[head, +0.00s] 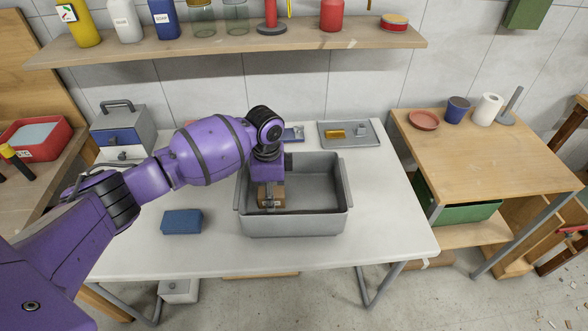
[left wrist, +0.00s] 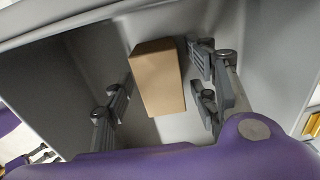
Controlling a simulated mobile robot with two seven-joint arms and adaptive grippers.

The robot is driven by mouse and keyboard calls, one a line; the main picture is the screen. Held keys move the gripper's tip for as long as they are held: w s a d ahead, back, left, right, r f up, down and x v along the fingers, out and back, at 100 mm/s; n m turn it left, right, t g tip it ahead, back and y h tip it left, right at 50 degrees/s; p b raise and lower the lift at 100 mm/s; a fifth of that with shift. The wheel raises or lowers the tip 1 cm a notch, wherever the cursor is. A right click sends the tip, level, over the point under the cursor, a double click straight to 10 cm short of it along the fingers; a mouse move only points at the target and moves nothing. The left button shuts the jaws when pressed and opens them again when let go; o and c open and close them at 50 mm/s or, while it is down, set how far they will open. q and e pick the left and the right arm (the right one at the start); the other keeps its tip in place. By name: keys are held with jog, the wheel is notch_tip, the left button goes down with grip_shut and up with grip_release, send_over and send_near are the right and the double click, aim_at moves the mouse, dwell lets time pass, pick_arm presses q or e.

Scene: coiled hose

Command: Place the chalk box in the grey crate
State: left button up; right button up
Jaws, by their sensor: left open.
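The chalk box (head: 271,196), a small brown carton, is inside the grey crate (head: 294,225) on the white table, in its left part. In the left wrist view the box (left wrist: 157,82) stands between the spread fingers of my left gripper (left wrist: 162,92), close to the right-hand fingers and with a gap to the left-hand one. The crate's wall (left wrist: 65,85) shows around it. In the head view my left gripper (head: 269,192) reaches down into the crate at the box, open. The box's underside is hidden, so I cannot tell whether it rests on the crate floor.
A blue sponge-like block (head: 181,222) lies left of the crate. A grey tray (head: 349,134) with small items is behind it, and a toolbox (head: 123,128) stands at the back left. A shelf (head: 230,49) of bottles hangs above. The table's right side is clear.

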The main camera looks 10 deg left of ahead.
pick_arm(q)
notch_tip(320, 180, up, 12)
jog(key=shift+r+p, duration=0.15)
jog(key=shift+p, duration=0.25)
